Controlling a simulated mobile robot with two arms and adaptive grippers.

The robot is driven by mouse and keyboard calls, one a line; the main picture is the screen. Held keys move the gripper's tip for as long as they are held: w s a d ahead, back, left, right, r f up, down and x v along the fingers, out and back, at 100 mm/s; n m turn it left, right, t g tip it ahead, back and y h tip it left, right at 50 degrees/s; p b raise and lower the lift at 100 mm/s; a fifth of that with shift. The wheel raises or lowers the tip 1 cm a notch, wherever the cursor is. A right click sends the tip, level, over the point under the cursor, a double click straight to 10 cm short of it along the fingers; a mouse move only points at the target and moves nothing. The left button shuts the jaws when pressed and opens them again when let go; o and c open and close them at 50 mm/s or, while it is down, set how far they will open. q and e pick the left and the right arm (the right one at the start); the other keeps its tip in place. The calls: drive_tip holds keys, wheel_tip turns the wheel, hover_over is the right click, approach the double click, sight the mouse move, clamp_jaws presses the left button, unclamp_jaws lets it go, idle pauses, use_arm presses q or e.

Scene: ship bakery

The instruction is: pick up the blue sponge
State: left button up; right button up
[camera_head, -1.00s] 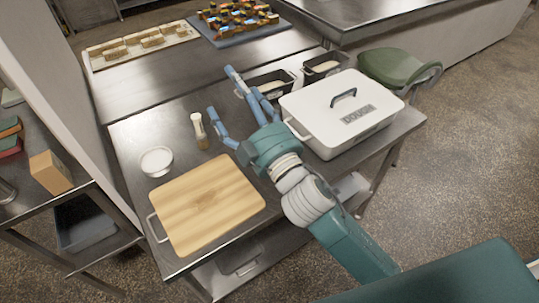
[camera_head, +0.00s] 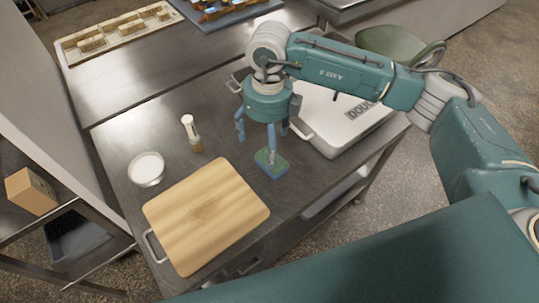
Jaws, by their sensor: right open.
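The blue sponge (camera_head: 278,171) lies flat on the steel table, right of the wooden cutting board. Its top looks green and its edges blue. My right gripper (camera_head: 262,143) points down just above and behind it, with its fingers spread open. One finger reaches down in front of the sponge's far part in the picture; I cannot tell whether it touches. Nothing shows between the fingers. My left gripper is not in view.
The cutting board (camera_head: 206,214) lies near the table's front. A white bowl (camera_head: 147,168) and a brush-like item with a white handle (camera_head: 191,131) stand to the left. The white lidded dough box (camera_head: 326,135) is close at the gripper's right, partly behind my arm.

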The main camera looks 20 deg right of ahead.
drive_tip(key=shift+h, duration=0.3)
drive_tip(key=f+p, duration=0.1)
drive_tip(key=f, duration=0.1)
drive_tip(key=d+f, duration=0.1)
drive_tip(key=f, duration=0.1)
drive_tip(key=shift+d+f+p, duration=0.1)
drive_tip(key=shift+f+p, duration=0.15)
drive_tip(key=shift+p, duration=0.1)
drive_tip(key=f+p, duration=0.2)
drive_tip(key=f, duration=0.1)
drive_tip(key=f+p, duration=0.1)
drive_tip(key=shift+w+f, duration=0.25)
drive_tip(key=shift+f, duration=0.65)
drive_tip(key=c, duration=0.8)
